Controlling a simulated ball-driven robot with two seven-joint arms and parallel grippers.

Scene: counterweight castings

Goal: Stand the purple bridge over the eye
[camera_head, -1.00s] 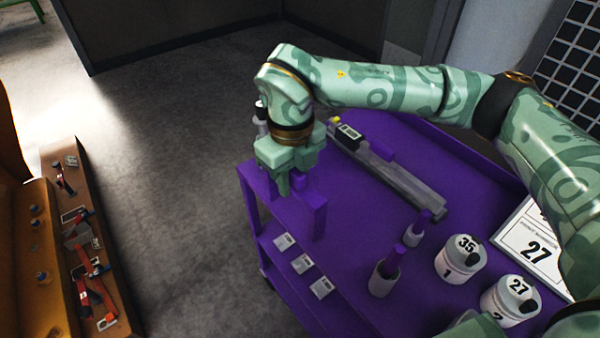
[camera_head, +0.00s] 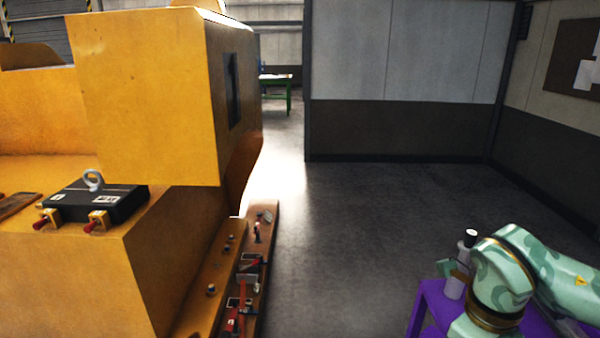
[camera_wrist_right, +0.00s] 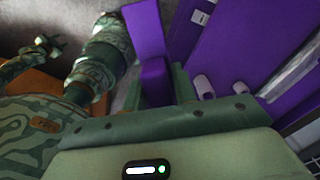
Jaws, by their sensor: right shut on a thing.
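The eye (camera_head: 93,180) is a pale ring standing upright on a black slab (camera_head: 122,204), which lies on a yellow machine's ledge at the left of the head view. The purple bridge (camera_head: 432,300) shows at the lower right of that view, partly cut off and covered by my right arm. It is far to the right of the eye, with floor between. In the right wrist view my right gripper (camera_wrist_right: 157,88) is shut on a purple block of the bridge, with a flat purple part (camera_wrist_right: 145,30) beyond it.
Brass clamps with red handles (camera_head: 98,222) sit at the slab's front edge. The tall yellow housing (camera_head: 150,95) rises right behind the slab. A brown side ledge (camera_head: 215,285) carries knobs and red parts. Grey floor (camera_head: 350,240) is clear. The purple cart (camera_wrist_right: 255,50) shows in the wrist view.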

